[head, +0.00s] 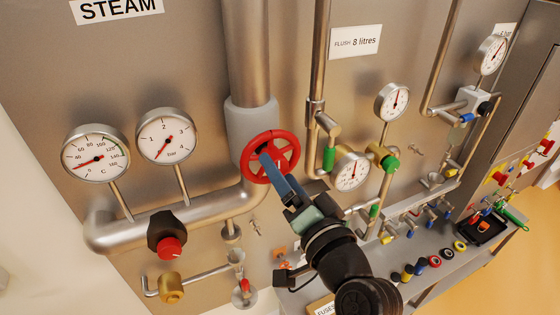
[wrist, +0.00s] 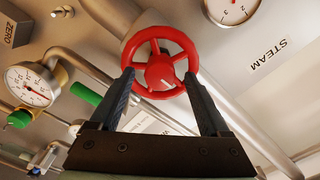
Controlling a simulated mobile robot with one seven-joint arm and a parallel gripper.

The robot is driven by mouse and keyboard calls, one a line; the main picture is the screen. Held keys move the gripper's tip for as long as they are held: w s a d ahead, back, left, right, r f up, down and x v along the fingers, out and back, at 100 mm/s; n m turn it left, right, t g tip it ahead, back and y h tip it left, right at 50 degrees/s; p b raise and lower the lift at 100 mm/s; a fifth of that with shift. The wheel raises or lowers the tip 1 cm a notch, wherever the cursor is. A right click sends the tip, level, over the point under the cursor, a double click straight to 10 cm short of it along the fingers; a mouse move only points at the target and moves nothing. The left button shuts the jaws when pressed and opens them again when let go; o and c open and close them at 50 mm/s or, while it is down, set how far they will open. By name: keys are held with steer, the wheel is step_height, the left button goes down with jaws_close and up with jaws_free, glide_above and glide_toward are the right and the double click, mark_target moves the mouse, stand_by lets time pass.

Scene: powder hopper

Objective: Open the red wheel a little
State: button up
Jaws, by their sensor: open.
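The red wheel (head: 271,157) is a spoked handwheel on the grey steam pipe, in the middle of the head view. It has a red hub with a pale mark, seen in the wrist view (wrist: 160,71). My gripper (head: 267,160) reaches it from the lower right. In the wrist view my gripper (wrist: 158,80) is open, with one dark finger on each side of the wheel's lower part. The fingertips overlap the rim in the picture. I cannot tell whether they touch it.
Two round gauges (head: 96,153) and a black and red knob (head: 167,235) are left of the wheel. Green-handled valves (head: 329,158) and more gauges (head: 350,170) are close on the right. A shelf with small coloured parts (head: 435,262) runs along the lower right.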

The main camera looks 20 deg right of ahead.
steer(key=shift+w, duration=0.55)
jaws_close()
